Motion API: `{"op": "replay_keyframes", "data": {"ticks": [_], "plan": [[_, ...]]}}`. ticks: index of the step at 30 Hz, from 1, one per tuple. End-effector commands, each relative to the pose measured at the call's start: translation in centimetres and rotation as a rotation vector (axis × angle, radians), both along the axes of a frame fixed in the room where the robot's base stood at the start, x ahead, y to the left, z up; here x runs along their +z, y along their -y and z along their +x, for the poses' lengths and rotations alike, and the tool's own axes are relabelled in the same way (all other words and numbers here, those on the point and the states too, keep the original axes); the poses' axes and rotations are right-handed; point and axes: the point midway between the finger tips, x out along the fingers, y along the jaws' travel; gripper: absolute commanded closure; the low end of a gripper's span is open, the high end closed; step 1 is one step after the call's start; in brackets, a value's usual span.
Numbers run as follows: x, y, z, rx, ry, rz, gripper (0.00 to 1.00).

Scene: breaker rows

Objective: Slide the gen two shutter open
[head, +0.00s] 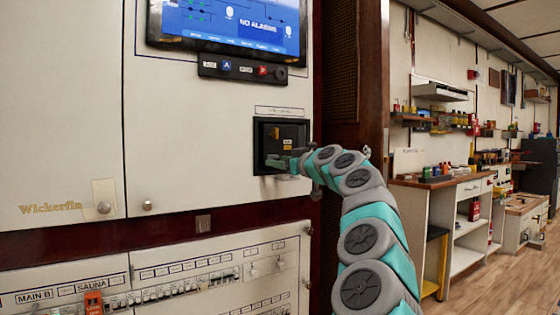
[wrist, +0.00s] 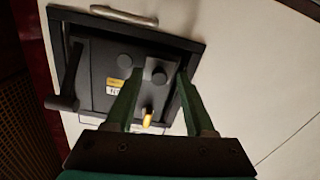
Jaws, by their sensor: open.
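A black-framed recessed unit (head: 262,135) is set in the cream panel, with a yellow piece and a small yellow label inside. In the wrist view the black frame (wrist: 190,52) shows up close, around a dark plate (wrist: 98,75) with round knobs and a yellow label (wrist: 115,87). A narrow grey plate (wrist: 154,88) with a yellow-tipped part (wrist: 148,117) lies between my fingers. I cannot read which part is marked gen two. My gripper (head: 274,162) is at the front of the unit; its open green fingers (wrist: 160,72) straddle the grey plate. I cannot tell if they touch it.
A black lever-like bar (wrist: 62,102) stands out at one side of the frame, and a metal handle (wrist: 124,15) lies beyond it. A screen (head: 235,25) and a switch strip (head: 255,69) are above the unit. Breaker rows (head: 175,290) are below. A workbench (head: 455,182) is at right.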

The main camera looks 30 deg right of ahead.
Motion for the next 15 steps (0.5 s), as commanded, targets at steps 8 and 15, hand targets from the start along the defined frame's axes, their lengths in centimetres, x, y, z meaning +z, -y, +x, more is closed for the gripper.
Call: {"op": "replay_keyframes", "data": {"ticks": [8, 15], "plan": [[0.07, 0.05, 0.24, -0.002, 0.002, -0.001, 0.46], [0.05, 0.04, 0.25, -0.002, 0.001, -0.001, 0.59]]}}
